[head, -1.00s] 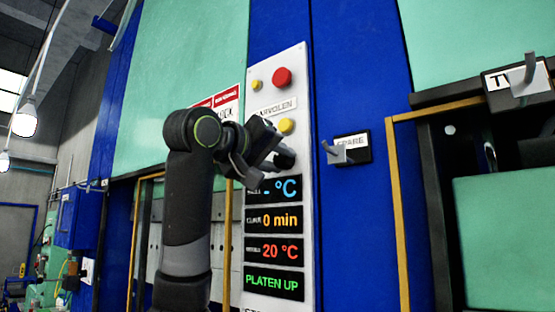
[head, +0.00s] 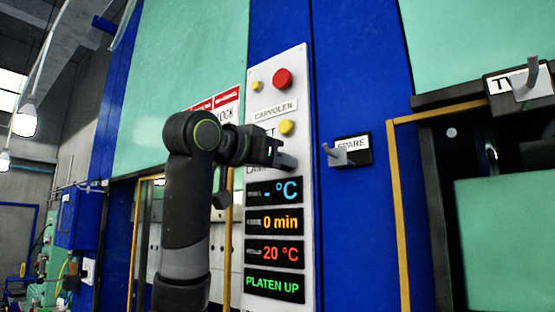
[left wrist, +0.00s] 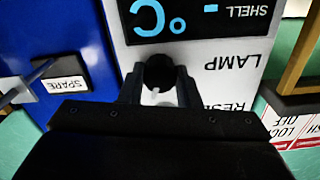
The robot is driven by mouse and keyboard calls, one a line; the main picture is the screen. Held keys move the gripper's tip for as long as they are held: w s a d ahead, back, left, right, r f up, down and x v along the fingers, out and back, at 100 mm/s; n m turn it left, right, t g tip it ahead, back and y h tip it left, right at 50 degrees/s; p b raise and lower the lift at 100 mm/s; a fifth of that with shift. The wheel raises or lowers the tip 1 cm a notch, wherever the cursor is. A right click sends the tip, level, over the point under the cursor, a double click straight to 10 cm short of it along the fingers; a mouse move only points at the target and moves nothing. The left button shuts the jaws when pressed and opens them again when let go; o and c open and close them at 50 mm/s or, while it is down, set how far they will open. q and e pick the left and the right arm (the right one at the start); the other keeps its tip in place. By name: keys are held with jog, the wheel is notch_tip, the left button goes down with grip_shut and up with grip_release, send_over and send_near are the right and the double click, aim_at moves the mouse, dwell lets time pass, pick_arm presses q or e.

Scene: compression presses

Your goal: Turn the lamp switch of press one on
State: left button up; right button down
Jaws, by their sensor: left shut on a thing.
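The lamp switch (left wrist: 158,74) is a round black knob with a white pointer mark, beside the word LAMP on the white control panel (head: 302,110) of the press. The left wrist view shows it upside down, with the pointer toward the bottom of the picture. My left gripper (head: 284,160) is shut on the knob, with one finger on each side of it. In the head view the gripper and wrist hide most of the knob. My right gripper is in neither view.
A yellow button (head: 287,127) sits just above the gripper, and a red button (head: 283,79) is higher up. Below are lit displays, the lowest reading PLATEN UP (head: 274,286). A grey lever by a SPARE label (head: 352,148) stands out to the right.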

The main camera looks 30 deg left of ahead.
pick_arm(q)
jog(key=shift+m, duration=0.5)
jog(key=o, duration=1)
jog(key=shift+s+a+b, duration=0.2)
jog(key=shift+s+b, duration=2.2)
jog(key=shift+s, duration=0.5)
jog(key=shift+s+a+b, duration=0.25)
jog(key=shift+s+b, duration=2.1)
jog(key=shift+s, duration=0.5)
jog(key=shift+s+a+b, duration=0.2)
jog(key=shift+s+b, duration=2.2)
jog(key=shift+s, duration=0.5)
